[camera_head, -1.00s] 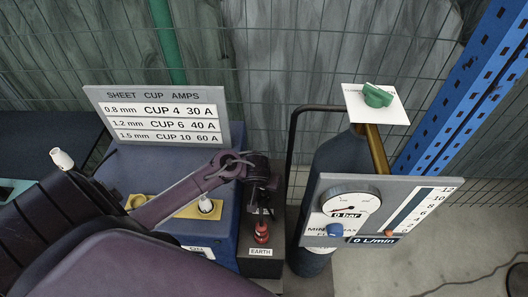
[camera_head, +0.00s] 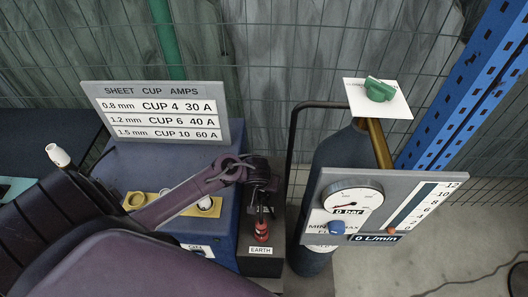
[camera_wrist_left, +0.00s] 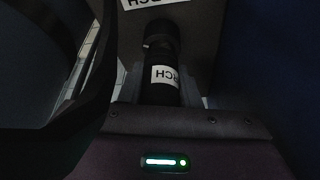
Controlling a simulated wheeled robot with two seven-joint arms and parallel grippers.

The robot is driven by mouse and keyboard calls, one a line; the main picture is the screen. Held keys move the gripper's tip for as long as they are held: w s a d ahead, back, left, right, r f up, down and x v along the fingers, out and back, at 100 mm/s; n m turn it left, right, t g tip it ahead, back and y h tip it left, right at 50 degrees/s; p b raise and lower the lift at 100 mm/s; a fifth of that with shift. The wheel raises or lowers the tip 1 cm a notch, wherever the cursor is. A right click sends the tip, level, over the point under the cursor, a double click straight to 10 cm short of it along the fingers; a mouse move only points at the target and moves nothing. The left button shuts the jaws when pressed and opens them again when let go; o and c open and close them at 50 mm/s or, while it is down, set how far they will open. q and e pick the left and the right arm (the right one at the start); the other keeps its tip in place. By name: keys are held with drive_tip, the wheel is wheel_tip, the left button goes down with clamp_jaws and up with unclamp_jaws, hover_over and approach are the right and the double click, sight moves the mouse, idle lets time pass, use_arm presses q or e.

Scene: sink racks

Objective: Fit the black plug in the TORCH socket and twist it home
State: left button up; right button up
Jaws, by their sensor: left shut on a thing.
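My left gripper (camera_head: 262,192) reaches over the dark box beside the blue cabinet and points down. The TORCH socket is hidden behind the plug, and I cannot tell whether the plug is seated. In the head view the gripper hides most of the plug.
A red plug (camera_head: 261,232) stands just below my gripper by the EARTH label (camera_head: 261,251). A grey cylinder (camera_head: 345,165) and gauge panel (camera_head: 400,190) stand to the right. My arm crosses a yellow tray (camera_head: 180,213) with a white cup (camera_head: 205,203).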

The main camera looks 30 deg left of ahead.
use_arm(q)
drive_tip(key=shift+f, duration=0.15)
drive_tip(key=o, duration=1.1)
drive_tip(key=p+v, duration=0.1)
drive_tip(key=v, duration=0.6)
drive_tip(key=shift+s+d+r+p, duration=0.1)
drive_tip(key=shift+s+r+p, duration=0.1)
drive_tip(key=shift+r+p, duration=0.2)
